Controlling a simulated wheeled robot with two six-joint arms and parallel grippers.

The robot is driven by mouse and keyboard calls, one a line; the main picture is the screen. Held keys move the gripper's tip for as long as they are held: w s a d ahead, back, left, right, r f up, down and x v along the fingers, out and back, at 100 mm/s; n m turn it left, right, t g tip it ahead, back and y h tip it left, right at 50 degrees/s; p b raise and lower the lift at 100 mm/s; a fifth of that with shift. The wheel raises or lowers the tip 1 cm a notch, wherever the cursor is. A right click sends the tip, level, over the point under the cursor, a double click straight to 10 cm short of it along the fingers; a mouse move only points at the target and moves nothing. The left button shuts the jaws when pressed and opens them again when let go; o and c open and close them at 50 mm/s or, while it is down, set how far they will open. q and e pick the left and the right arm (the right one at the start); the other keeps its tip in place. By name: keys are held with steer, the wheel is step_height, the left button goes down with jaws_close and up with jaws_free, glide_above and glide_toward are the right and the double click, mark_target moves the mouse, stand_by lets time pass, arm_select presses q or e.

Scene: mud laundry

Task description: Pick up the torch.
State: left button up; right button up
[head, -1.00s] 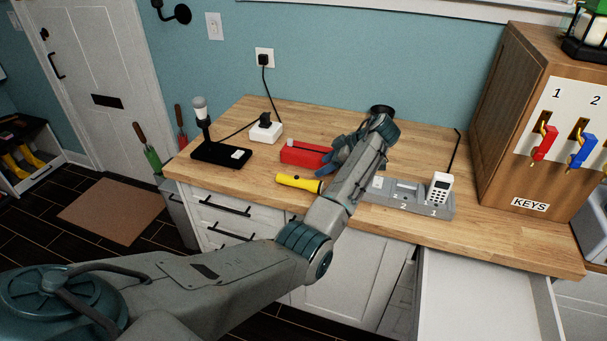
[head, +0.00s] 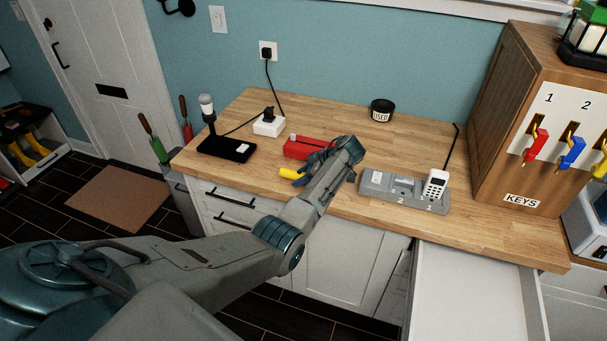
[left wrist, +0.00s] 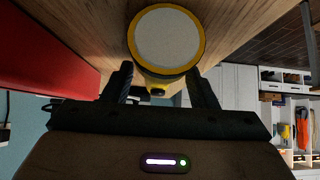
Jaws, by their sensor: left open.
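The yellow torch (head: 287,173) lies on the wooden counter near its front edge, in front of the red box. In the head view my left gripper (head: 313,164) is beside it at its right end and hides part of it. In the left wrist view the torch (left wrist: 167,38) shows its round pale lens and yellow rim facing the camera. My left gripper (left wrist: 163,80) is open there, its two dark fingers pointing at the torch, one to each side of its lower part. I cannot tell whether they touch it. My right gripper is not in view.
The red box (head: 297,147) stands close behind the torch. A grey dock with a white handset (head: 436,184) is to the right, a black lamp base (head: 226,149) to the left. A black jar (head: 382,110) stands at the back. A drawer (head: 475,295) is open at the lower right.

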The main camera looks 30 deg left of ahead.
arm_select(q)
steer(key=shift+w+f, duration=0.1)
jaws_close()
steer(key=shift+r, duration=0.2)
